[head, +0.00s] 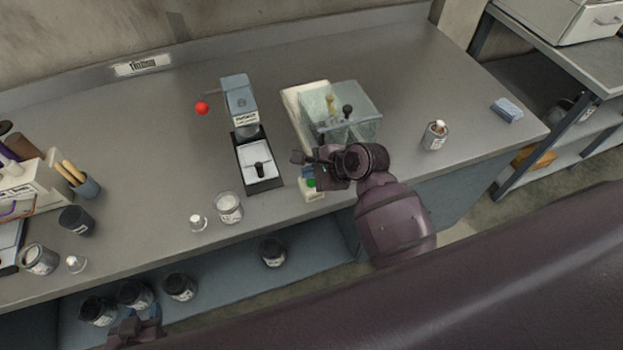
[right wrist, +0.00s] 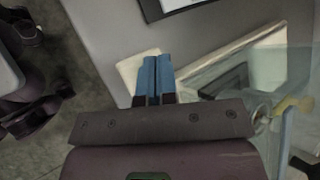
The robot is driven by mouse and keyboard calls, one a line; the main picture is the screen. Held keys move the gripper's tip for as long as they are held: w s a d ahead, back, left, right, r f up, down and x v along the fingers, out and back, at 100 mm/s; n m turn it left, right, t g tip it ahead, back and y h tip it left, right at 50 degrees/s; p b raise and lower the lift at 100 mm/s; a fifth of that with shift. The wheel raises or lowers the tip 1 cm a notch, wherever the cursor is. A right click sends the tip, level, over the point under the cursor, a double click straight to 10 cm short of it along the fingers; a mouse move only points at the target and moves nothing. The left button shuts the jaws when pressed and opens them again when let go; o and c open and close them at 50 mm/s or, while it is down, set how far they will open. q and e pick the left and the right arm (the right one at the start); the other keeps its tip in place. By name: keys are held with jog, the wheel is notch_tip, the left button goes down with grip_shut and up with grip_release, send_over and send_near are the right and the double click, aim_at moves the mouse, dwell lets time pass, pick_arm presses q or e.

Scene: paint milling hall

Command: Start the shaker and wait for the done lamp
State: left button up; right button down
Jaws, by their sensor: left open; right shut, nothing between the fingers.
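The shaker is a cream machine with a clear lidded cover (head: 345,105) at the middle of the bench in the head view. A green button (head: 311,183) shows on its cream front part (head: 311,195). My right gripper (head: 310,170) is over this front end, close to the button; contact cannot be told. In the right wrist view its blue fingers (right wrist: 152,72) are shut and empty over the cream panel (right wrist: 130,68), hiding the spot beneath. No lit lamp can be made out. My left gripper (head: 135,328) is open, low at the bottom left before the lower shelf.
A dispenser (head: 240,100) with a red knob (head: 202,108) stands left of the shaker. A glass jar (head: 229,208) is near the front edge. An open can (head: 435,136) and a blue block (head: 507,110) stand right. Several dark jars (head: 180,287) sit on the lower shelf.

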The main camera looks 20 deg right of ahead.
aim_at(311, 183)
jog(key=shift+r, duration=2.5)
pick_arm(q)
jog(key=shift+w+f+b, duration=0.45)
jog(key=shift+f+b, duration=0.4)
jog(key=shift+b, duration=0.65)
pick_arm(e)
jog(key=s+d+f+n+t+h, duration=0.2)
jog(key=s+d+f+n+h, duration=0.1)
jog(key=s+d+f+n, duration=0.3)
jog(key=s+d+f+n+t+h, duration=0.3)
jog(key=s+d+f+n, duration=0.4)
jog(key=s+n, duration=0.4)
jog(key=shift+s+d+f+n+h, duration=0.2)
jog(key=shift+s+f+n+h, duration=0.1)
jog(key=shift+f+n, duration=0.7)
jog(key=shift+w+r, duration=0.1)
